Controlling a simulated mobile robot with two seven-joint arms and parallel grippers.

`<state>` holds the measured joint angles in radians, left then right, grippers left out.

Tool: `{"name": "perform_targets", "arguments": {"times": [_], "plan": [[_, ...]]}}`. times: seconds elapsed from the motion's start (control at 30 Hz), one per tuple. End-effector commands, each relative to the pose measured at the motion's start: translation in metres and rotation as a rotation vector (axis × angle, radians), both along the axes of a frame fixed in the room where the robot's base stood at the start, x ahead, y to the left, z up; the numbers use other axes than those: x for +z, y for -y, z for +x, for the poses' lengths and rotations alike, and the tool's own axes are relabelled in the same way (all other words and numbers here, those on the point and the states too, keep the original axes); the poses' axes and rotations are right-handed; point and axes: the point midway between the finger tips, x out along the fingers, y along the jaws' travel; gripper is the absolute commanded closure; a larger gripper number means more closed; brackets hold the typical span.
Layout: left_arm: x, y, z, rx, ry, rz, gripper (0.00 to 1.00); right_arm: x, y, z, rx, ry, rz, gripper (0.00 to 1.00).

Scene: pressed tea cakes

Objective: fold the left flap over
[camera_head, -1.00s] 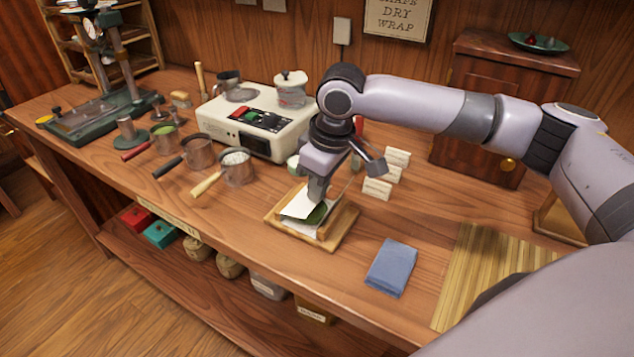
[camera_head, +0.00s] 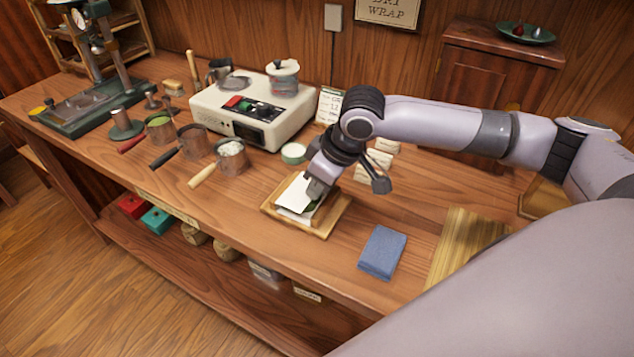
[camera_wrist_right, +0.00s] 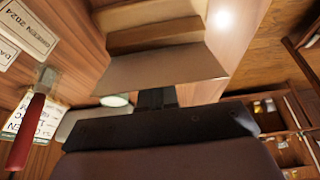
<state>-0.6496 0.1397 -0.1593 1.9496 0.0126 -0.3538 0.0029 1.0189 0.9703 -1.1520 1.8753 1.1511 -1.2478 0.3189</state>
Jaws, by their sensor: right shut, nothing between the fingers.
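A small wooden tray (camera_head: 330,224) sits near the front edge of the bench and holds white wrapping paper (camera_head: 293,196). A pale flap of the paper stands raised or partly folded on the left, over a green tea cake (camera_head: 312,207). Only a sliver of the cake shows. My right gripper (camera_head: 316,193) is shut and empty, low over the tray at the flap's right side. In the right wrist view the flap (camera_wrist_right: 165,70) lies across the fingertips (camera_wrist_right: 157,97); I cannot tell whether they touch. My left gripper is not in view.
A blue cloth (camera_head: 382,252) and a bamboo mat (camera_head: 463,240) lie to the right of the tray. Several handled cups, one of white grains (camera_head: 231,157), stand to the left. A cream machine (camera_head: 252,112) and small cards (camera_head: 379,160) are behind.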

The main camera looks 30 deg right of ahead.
Motion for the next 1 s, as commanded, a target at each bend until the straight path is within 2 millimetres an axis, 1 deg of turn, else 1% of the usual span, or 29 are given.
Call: {"name": "perform_targets", "arguments": {"times": [0.17,0.6,0.77,0.87,0.93,1.0], "plan": [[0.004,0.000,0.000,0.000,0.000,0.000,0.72,0.003,0.000,0.000,0.000,0.000,0.000,1.00],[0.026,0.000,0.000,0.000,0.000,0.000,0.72,0.017,0.000,0.000,0.000,-0.001,-0.001,1.00],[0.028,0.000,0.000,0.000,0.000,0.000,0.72,0.019,0.000,0.001,0.000,0.000,0.000,1.00],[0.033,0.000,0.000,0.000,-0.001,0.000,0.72,0.029,0.000,0.003,0.000,0.001,0.000,1.00],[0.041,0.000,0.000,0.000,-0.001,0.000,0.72,0.041,0.001,0.005,-0.001,0.001,0.001,1.00],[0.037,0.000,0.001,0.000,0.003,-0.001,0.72,0.052,0.002,0.009,-0.003,0.004,0.000,1.00]]}}
